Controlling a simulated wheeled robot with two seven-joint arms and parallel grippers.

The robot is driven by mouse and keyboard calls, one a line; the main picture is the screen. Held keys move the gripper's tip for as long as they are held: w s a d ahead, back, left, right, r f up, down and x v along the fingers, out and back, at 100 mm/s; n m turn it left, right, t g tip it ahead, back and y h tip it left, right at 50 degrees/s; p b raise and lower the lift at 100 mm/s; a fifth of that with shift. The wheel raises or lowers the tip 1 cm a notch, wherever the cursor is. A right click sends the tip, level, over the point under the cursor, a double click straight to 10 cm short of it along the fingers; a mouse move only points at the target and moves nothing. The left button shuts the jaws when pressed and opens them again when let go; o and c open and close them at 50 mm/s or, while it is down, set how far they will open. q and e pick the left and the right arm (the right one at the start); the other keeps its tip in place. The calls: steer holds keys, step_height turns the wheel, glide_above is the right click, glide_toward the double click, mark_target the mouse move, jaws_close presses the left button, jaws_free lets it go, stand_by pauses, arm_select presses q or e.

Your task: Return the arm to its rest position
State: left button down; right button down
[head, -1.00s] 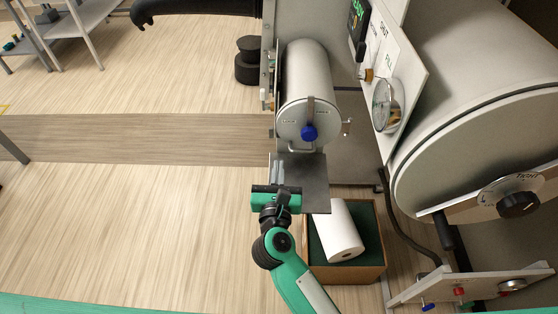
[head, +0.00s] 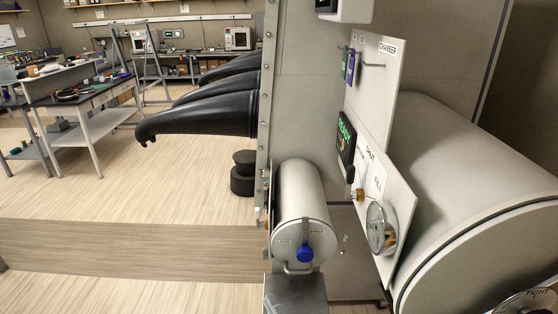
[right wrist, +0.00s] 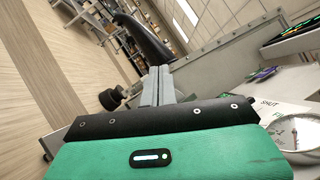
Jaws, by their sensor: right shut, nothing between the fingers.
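My right gripper (head: 276,308) barely shows at the bottom edge of the head view, over the dark flat plate (head: 306,292) in front of the small chamber. In the right wrist view my right gripper (right wrist: 158,72) is seen from behind its green body, its two grey fingers together with nothing between them. The rest of my right arm is out of the head view. My left arm and gripper are not in view.
The small cylindrical chamber (head: 300,200) with a blue knob (head: 304,254) stands just beyond the plate. A gauge (head: 380,228) and the large cylinder (head: 470,190) are to the right. Black gloves (head: 200,122) stick out leftward from the cabinet.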

steer(key=s+d+f+n+g+h, duration=0.1)
steer(key=s+d+f+n+g, duration=0.25)
steer(key=f+n, duration=0.3)
steer(key=s+d+f+n+g+h, duration=0.1)
steer(key=s+d+f+n+g, duration=0.3)
steer(key=n, duration=0.3)
steer(key=s+d+f+n+g+h, duration=0.2)
steer(key=s+d+f+g+h, duration=0.25)
steer(key=d, duration=0.35)
steer(key=s+d+f+n+g+h, duration=0.2)
steer(key=s+d+f+g+h, duration=0.15)
steer(key=s+d, duration=0.4)
steer(key=s+d+f+x, duration=0.1)
steer(key=s+x, duration=0.2)
steer(key=x, duration=1.2)
steer(key=s+d+x, duration=0.1)
steer(key=s+x, duration=0.1)
steer(key=x, duration=1.4)
steer(key=s+d+f, duration=0.2)
steer(key=s+f, duration=0.7)
steer(key=s+d+f+g, duration=0.1)
steer(key=s+d+f, duration=0.1)
steer(key=s+f, duration=0.8)
steer(key=shift+s+d+n+h, duration=0.15)
steer(key=shift+s+n+h, duration=0.05)
steer(key=shift+n+h, duration=0.2)
steer(key=shift+g, duration=0.25)
